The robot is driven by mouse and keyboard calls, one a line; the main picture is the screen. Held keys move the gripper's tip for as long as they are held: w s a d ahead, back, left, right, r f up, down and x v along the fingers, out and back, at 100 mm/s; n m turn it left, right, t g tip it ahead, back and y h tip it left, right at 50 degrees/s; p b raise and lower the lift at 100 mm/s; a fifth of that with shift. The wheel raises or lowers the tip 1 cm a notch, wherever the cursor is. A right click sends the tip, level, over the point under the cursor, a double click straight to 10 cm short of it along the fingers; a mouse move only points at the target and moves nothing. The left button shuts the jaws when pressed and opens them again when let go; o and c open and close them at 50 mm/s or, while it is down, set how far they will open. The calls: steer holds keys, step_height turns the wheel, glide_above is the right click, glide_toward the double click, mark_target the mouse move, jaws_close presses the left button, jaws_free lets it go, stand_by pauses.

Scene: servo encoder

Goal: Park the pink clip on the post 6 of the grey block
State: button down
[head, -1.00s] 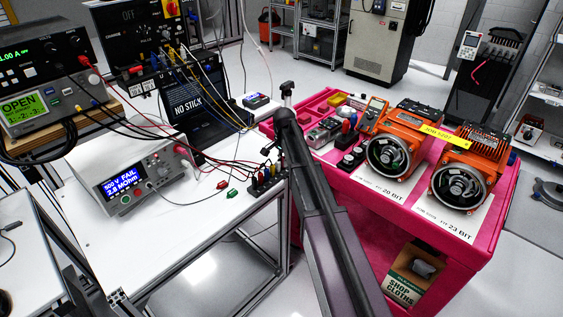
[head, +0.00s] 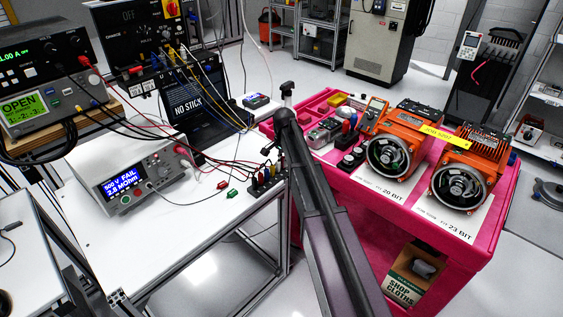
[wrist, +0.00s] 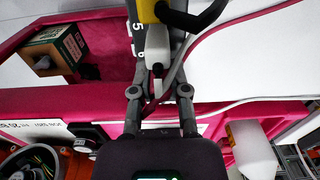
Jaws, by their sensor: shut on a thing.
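The grey block (head: 279,188) stands at the right edge of the white bench in the head view, with several coloured clips upright along it. In the wrist view its dark top (wrist: 132,12) shows a white numeral 5 and a partly hidden mark below. My gripper (wrist: 157,73) is shut on a slim clip beside the block. Only a small pinkish part of the pink clip (wrist: 158,86) shows between the fingers; a pale white piece is just ahead. A yellow clip (wrist: 149,10) is close ahead. My arm hides the gripper in the head view; whether the held clip touches a post cannot be told.
Red and green clips (head: 233,193) lie on the bench left of the block. Test leads run from the instruments (head: 130,180) toward the block. The pink cart (head: 340,215) with orange motors stands close to the right. A cable passes beside my fingers.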

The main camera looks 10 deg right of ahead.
steer(key=shift+f, duration=0.15)
stand_by(0.7)
steer(key=c, duration=0.5)
jaws_free()
steer(key=shift+c, duration=0.2)
steer(key=shift+r+p, duration=3.35)
steer(key=shift+r, duration=0.2)
steer(key=s+n, duration=1)
steer(key=s, duration=1.9)
steer(key=shift+a+n, duration=0.3)
steer(key=shift+n, duration=0.1)
